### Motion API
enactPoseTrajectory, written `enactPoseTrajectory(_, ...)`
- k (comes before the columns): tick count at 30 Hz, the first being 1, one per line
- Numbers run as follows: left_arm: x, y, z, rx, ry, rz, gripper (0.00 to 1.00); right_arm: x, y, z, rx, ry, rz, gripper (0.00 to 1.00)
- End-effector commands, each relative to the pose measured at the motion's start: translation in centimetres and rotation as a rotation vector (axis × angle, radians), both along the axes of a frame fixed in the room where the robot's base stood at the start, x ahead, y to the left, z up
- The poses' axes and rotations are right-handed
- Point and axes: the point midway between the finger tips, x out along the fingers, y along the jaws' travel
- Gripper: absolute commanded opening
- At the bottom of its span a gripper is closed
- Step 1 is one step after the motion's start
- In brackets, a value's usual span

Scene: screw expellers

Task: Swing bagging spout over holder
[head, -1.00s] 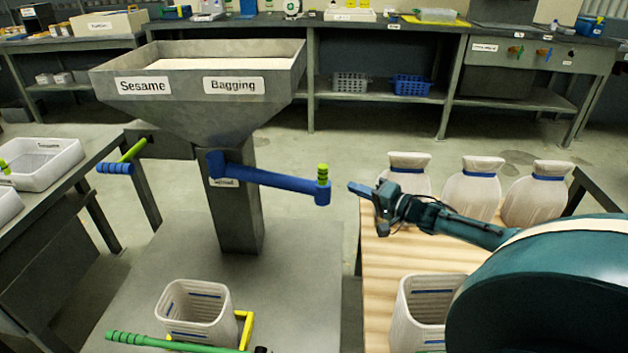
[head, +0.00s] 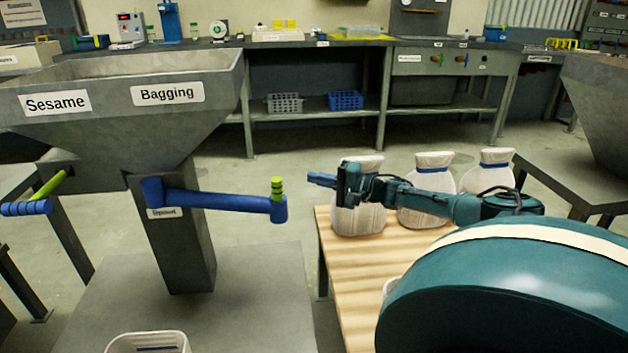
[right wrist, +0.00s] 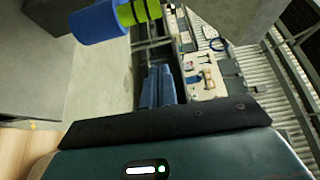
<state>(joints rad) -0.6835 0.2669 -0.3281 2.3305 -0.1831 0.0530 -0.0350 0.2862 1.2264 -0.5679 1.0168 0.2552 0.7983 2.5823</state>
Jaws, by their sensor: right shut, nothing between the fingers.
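The blue bagging spout arm (head: 225,203) sticks out to the right from the post of the hopper labelled Sesame Bagging (head: 130,110). A green ribbed knob (head: 277,188) stands upright at its end; the knob also shows at the top of the right wrist view (right wrist: 140,12). The holder is not clearly in view; a white woven container (head: 148,343) is cut off at the bottom edge, left of the spout's end. My right gripper (head: 322,180) is shut and empty, to the right of the knob and apart from it, pointing left. My left gripper is not in view.
A wooden table (head: 345,262) with several filled white bags (head: 425,205) stands right, under my right arm. A blue-handled lever (head: 28,208) sticks out at the hopper's left. A workbench (head: 330,45) runs along the back. Open floor lies between.

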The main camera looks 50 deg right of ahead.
Motion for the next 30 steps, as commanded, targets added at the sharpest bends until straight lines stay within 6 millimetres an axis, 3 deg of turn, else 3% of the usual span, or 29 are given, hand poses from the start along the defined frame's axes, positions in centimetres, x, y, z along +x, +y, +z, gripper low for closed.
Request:
enactPoseTrajectory(6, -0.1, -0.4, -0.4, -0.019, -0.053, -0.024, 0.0, 3.4, 1.2, -0.1, 0.0, -0.006, -0.001, 0.0)
enactPoseTrajectory(18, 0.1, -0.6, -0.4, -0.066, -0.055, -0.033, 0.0, 7.8, 2.8, -0.1, -0.001, -0.003, 0.0, 0.0)
enactPoseTrajectory(30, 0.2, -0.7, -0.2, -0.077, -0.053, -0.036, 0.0, 5.7, 5.0, -0.2, -0.001, 0.001, 0.0, 0.0)
